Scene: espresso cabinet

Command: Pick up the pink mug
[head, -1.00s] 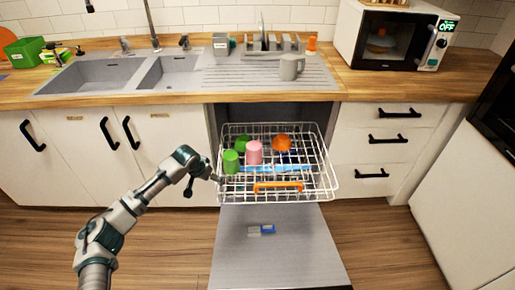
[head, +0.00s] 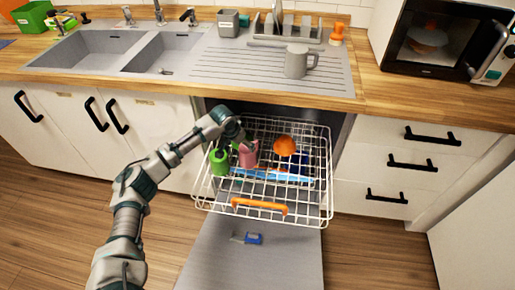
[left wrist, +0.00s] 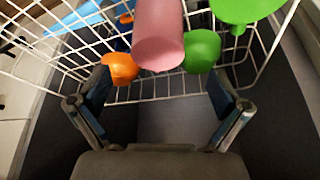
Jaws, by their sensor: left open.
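The pink mug (head: 248,158) stands in the white wire dish rack (head: 203,203) of the pulled-out dishwasher, partly covered by my left gripper (head: 238,138) in the head view. In the left wrist view the pink mug (left wrist: 158,38) is ahead, between the lines of the two open fingers of my left gripper (left wrist: 160,95). The fingers hold nothing, and I see no contact with the mug. My right gripper is in neither view.
A green cup (head: 220,161) stands close left of the pink mug. An orange mug (head: 285,145) is to its right, and a blue item (head: 272,174) lies in front. The rack's wires surround them. A grey mug (head: 298,62) stands on the counter above.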

